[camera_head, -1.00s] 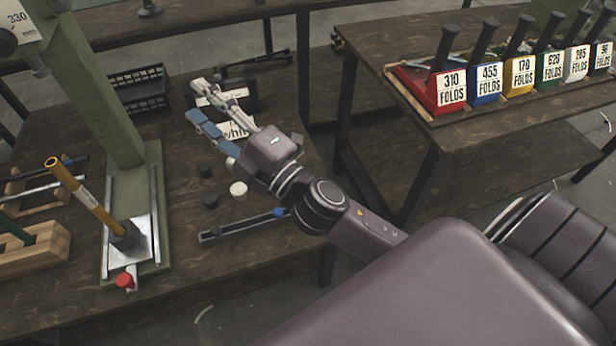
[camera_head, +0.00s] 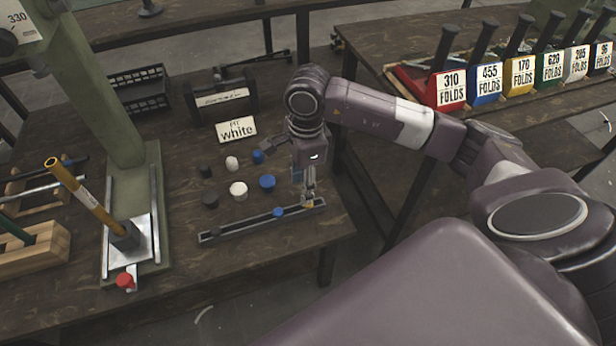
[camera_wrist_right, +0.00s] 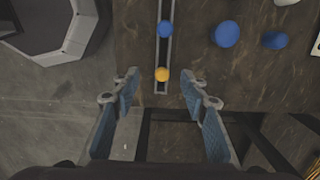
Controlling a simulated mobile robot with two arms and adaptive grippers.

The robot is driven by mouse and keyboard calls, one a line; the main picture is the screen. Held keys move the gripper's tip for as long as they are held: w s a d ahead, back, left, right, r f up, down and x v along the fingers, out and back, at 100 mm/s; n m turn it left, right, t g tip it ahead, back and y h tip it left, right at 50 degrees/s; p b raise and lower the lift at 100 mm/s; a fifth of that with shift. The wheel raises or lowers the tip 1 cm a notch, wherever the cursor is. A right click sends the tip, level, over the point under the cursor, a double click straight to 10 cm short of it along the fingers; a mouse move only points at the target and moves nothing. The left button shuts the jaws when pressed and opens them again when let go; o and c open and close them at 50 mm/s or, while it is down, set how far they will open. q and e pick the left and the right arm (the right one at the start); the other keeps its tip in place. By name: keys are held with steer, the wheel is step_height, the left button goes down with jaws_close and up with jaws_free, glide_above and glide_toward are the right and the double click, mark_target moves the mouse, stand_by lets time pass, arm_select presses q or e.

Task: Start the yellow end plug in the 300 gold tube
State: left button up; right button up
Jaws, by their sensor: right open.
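The yellow end plug (camera_head: 308,204) sits at the right end of a dark channel rail (camera_head: 240,231) on the bench. In the right wrist view the yellow plug (camera_wrist_right: 162,74) lies between the fingertips, with a gap on both sides. My right gripper (camera_head: 309,190) points down over that rail end and is open and empty. A gold tube (camera_head: 85,195) leans to the left, its lower end in a dark holder (camera_head: 126,236) on the press plate. A mark on the tube is too small to read. My left gripper is not in view.
A blue plug (camera_head: 278,212) sits in the same rail. Loose blue, white (camera_head: 238,189) and black plugs stand behind it, near a card (camera_head: 236,129) reading "FIT white". The green press column (camera_head: 95,90) rises at the left, beside a wooden rack (camera_head: 30,250).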

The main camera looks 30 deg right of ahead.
mark_target(308, 207)
steer(key=shift+d+f+h, duration=0.2)
steer(key=shift+d, duration=0.35)
steer(key=shift+d+f+h, duration=0.2)
steer(key=shift+d, duration=0.3)
step_height(308, 207, down, 6)
steer(key=shift+a+r+b, duration=0.15)
steer(key=shift+r+b, duration=0.05)
steer(key=shift+b, duration=0.3)
steer(key=shift+f, duration=0.6)
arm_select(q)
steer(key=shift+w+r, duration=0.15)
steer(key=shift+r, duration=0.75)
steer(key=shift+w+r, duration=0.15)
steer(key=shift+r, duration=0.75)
arm_select(e)
steer(key=c, duration=0.9)
